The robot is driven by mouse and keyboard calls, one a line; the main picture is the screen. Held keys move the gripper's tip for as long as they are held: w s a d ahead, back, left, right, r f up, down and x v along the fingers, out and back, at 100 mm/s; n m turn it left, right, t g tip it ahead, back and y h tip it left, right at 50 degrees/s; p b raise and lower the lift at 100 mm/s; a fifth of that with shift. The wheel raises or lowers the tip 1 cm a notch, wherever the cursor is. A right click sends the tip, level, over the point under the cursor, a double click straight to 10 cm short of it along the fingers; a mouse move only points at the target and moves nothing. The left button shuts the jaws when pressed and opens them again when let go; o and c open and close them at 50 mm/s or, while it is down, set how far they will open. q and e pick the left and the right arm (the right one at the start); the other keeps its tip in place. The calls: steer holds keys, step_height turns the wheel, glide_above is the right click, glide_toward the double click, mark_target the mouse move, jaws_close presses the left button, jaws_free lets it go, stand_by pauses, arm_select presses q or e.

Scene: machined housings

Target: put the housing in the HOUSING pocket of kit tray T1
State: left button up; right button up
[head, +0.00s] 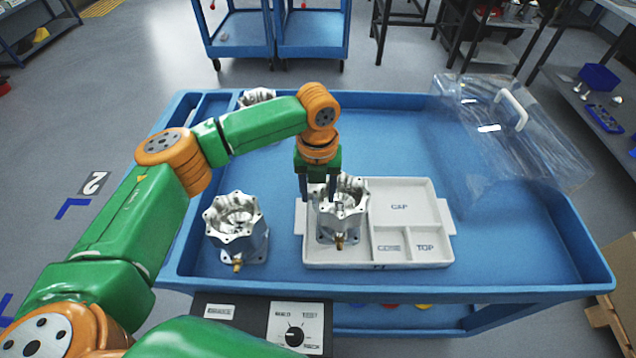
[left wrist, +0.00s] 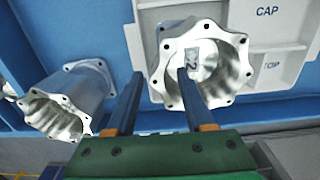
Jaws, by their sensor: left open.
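A silver housing (head: 343,222) with a scalloped top flange stands upright in the large left pocket of the white kit tray (head: 420,190). That pocket's label is hidden. The housing's open bore also shows in the left wrist view (left wrist: 232,70). My left gripper (head: 319,195) is open and points down at the housing's left rim. In the left wrist view (left wrist: 160,74), one finger overlaps the bore and the other is left of the flange. I cannot tell whether either finger touches it. My right gripper is not in view.
A second housing (head: 236,228) stands on the blue cart top (head: 400,125) left of the tray; a third (head: 258,96) is at the back left. A clear cover (head: 505,130) with a handle lies at the back right. The tray's CAP pocket (head: 399,207) is empty.

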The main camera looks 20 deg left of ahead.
arm_select(q)
step_height(320, 180, up, 12)
steer(key=shift+f+b, duration=0.2)
steer(key=shift+b, duration=0.15)
